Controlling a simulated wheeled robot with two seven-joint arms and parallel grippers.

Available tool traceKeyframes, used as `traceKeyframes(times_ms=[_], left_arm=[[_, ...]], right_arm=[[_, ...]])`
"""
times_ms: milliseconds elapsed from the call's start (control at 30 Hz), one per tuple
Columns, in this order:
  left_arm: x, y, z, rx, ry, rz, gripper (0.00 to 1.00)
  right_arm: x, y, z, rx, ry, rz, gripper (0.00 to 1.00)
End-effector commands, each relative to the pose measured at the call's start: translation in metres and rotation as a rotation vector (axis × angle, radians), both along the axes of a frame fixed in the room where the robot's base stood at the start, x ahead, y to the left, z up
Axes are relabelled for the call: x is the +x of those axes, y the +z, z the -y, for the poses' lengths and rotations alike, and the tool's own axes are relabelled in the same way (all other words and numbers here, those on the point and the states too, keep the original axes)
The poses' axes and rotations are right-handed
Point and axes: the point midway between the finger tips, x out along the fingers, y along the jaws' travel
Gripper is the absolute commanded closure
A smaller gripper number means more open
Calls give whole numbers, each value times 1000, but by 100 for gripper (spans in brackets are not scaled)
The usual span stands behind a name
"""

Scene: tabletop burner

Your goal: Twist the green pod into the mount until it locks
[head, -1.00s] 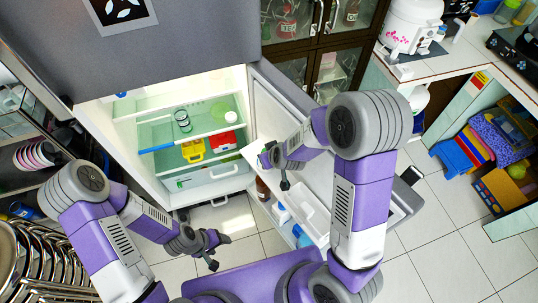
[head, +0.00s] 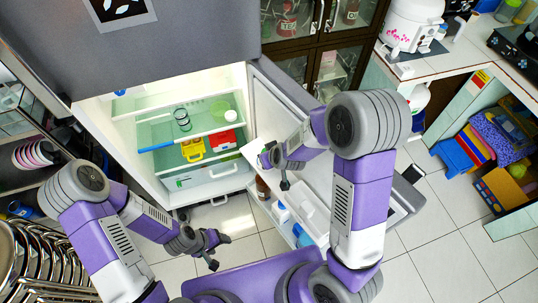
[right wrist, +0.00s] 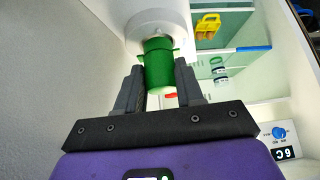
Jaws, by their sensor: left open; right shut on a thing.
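The green pod (right wrist: 158,72) stands between the fingers of my right gripper (right wrist: 160,88) in the right wrist view, and the gripper is shut on it. Small tabs stick out at the pod's sides, close to the rim of the white round mount (right wrist: 150,22). The pod's far end meets the mount's opening; how deep it sits is hidden. In the head view the pod and mount cannot be made out clearly, with my right wrist by the open fridge door. My left gripper (head: 214,250) is open and empty, low in front of the fridge.
The open fridge (head: 165,185) holds a yellow item (head: 193,149), a red box (head: 222,140) and a glass jar (head: 182,119). Its door (head: 268,100) stands open beside my right arm, with bottles and white bins on its shelves. Tiled floor lies below.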

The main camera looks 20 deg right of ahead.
Motion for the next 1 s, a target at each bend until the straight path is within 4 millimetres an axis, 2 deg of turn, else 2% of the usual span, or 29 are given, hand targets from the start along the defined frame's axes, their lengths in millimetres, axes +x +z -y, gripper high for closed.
traceKeyframes(times_ms=[867,900,1000], left_arm=[[0,-10,0,0,0,0,37],[0,-10,0,0,0,0,37],[0,-9,0,0,0,0,37]], right_arm=[[0,-12,0,1,-1,0,100],[0,-11,0,1,-1,0,59],[0,-11,0,1,-1,0,43]])
